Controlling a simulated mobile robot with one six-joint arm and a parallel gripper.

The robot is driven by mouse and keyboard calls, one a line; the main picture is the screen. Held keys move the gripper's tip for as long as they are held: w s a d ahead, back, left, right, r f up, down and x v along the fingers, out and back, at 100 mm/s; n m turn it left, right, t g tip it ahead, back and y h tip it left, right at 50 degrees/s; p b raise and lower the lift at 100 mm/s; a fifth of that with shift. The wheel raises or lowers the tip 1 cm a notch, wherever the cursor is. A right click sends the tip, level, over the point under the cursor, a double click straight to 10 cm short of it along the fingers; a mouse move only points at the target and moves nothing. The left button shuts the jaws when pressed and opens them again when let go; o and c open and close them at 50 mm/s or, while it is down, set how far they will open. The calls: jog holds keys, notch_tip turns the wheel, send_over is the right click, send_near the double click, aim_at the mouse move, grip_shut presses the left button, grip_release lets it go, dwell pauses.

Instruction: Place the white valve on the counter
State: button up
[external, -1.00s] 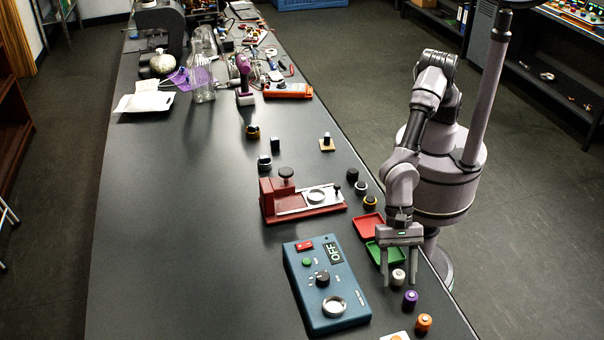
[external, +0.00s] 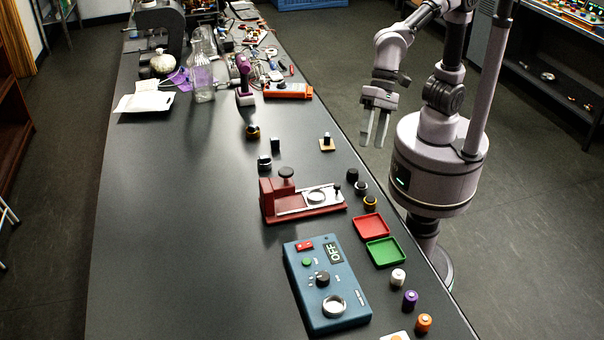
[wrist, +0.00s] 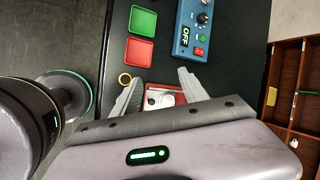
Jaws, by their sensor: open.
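The white valve (external: 398,277) stands upright on the dark counter (external: 170,230), near its right edge, just below the green tray in the external view. A purple (external: 410,299) and an orange (external: 424,322) cylinder of like shape stand in a row beyond it. My gripper (external: 374,140) is open and empty. It is raised by the counter's right edge, well away from the white valve. In the wrist view my open fingers (wrist: 160,88) show above the red fixture (wrist: 160,97). The white valve is not visible in the wrist view.
The green tray (external: 383,252) and red tray (external: 370,226) lie beside the blue OFF box (external: 325,285). The red fixture (external: 302,204) stands behind the box. Several small knobs and rings stand near it. The counter's left side is clear.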

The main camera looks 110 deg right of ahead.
jog(key=s+d+n+t+h, duration=0.2)
jog(key=s+d+n, duration=0.6)
jog(key=s+d, duration=0.6)
jog(key=d+h, duration=0.1)
jog(key=d, duration=0.2)
jog(key=shift+f, duration=0.15)
notch_tip(320, 180, down, 2)
jog(key=shift+b, duration=1.05)
